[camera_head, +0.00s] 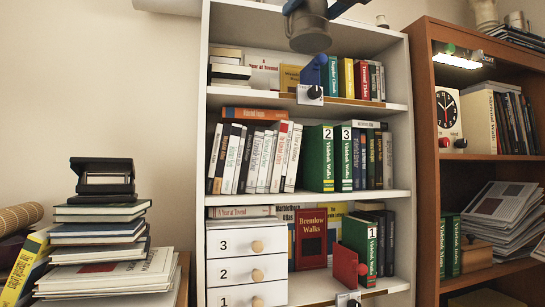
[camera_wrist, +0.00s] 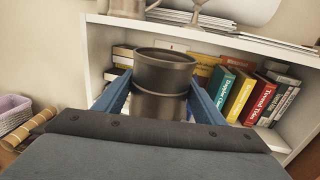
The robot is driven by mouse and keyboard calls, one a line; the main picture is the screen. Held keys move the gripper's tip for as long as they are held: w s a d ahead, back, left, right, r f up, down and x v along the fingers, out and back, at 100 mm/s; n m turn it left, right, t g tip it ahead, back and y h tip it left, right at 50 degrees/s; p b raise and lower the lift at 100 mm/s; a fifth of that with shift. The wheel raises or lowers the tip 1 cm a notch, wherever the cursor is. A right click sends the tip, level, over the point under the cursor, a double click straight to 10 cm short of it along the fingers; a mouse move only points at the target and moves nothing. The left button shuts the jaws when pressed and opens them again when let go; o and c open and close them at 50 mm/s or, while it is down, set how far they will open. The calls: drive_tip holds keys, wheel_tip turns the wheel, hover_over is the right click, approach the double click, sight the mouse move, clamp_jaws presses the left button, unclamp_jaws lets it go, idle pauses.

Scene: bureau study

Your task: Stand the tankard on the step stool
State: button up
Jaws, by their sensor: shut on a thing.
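The tankard (camera_wrist: 165,72) is a dark grey-brown metal vessel with a round open rim. In the wrist view it sits between the two blue fingers of my gripper (camera_wrist: 160,92), which is shut on it. The head view shows the tankard (camera_head: 309,32) at the top edge, in front of the white bookcase's upper part, with the blue fingers (camera_head: 322,8) partly cut off above it. No step stool can be recognised in either view.
The white bookcase (camera_head: 202,150) stands close behind the tankard, full of books, with small numbered drawers (camera_head: 240,270) low down. A brown bookcase (camera_head: 427,170) is at right. A book stack (camera_head: 98,230) with a black object on top is at left.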

drive_tip(key=shift+s+d+f+b, duration=0.2)
drive_tip(key=shift+s+d+b, duration=0.4)
drive_tip(key=shift+b, duration=1.5)
drive_tip(key=shift+w+a+r+p, duration=0.1)
drive_tip(key=shift+a+r+p, duration=0.3)
drive_tip(key=shift+p, duration=0.75)
drive_tip(key=p, duration=0.1)
drive_tip(key=w+p, duration=0.1)
drive_tip(key=p, duration=0.1)
drive_tip(key=shift+a, duration=0.2)
drive_tip(key=shift+w+a+p, duration=0.15)
drive_tip(key=shift+w+p, duration=0.1)
drive_tip(key=shift+p, duration=0.85)
drive_tip(key=shift+w+p, duration=0.1)
drive_tip(key=shift+p, duration=0.25)
